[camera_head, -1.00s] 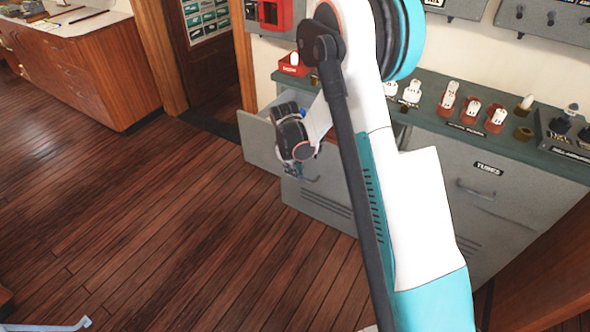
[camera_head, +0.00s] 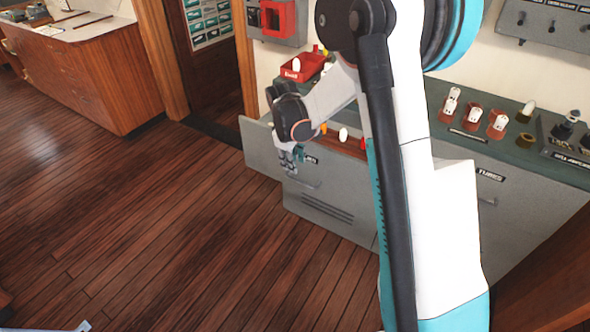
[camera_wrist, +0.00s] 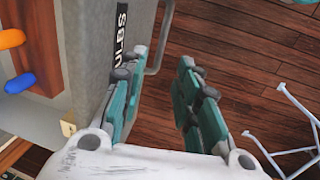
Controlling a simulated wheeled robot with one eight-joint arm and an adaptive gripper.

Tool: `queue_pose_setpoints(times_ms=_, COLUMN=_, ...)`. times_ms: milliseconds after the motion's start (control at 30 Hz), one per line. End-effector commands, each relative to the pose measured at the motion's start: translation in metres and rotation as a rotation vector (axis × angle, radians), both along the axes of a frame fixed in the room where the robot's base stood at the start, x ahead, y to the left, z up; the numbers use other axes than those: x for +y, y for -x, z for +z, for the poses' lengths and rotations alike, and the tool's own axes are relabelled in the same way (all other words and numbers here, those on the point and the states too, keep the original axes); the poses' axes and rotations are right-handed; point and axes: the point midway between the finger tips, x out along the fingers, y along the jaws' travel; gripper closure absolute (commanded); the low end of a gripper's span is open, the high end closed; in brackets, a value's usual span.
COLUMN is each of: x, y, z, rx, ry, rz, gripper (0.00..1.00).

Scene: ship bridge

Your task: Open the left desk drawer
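The left drawer of the grey cabinet stands pulled out. Its grey front (camera_head: 262,150) is left of the arm, and its reddish-brown interior shows behind it. In the wrist view the drawer front (camera_wrist: 92,40) bears a black BULBS label (camera_wrist: 122,35). The metal handle (camera_wrist: 160,45) stands off the front beside the label; it also shows in the head view (camera_head: 303,184). My gripper (camera_head: 288,165) is just in front of the drawer front. In the wrist view its teal fingers (camera_wrist: 157,80) are apart, with nothing held between them and the handle just beyond the tips.
Inside the drawer lie an orange bulb (camera_wrist: 11,39) and a blue bulb (camera_wrist: 20,83). A TUBES drawer (camera_head: 510,200) is shut at right. A red tray (camera_head: 303,66) stands on the green counter.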

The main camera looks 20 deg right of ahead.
Motion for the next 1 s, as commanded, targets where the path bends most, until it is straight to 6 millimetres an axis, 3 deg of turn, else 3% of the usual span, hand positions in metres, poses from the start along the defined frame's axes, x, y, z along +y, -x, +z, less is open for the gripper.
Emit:
queue_pose_setpoints(times_ms=233, x=0.004, y=0.004, z=0.03, rx=0.0, ry=0.0, rz=-0.001, gripper=0.7)
queue_pose_setpoints(times_ms=833, x=0.005, y=0.005, z=0.037, rx=-0.003, ry=-0.001, rz=-0.003, gripper=0.7)
queue_pose_setpoints(times_ms=1000, x=0.008, y=0.018, z=0.06, rx=-0.035, ry=-0.013, rz=-0.032, gripper=0.7)
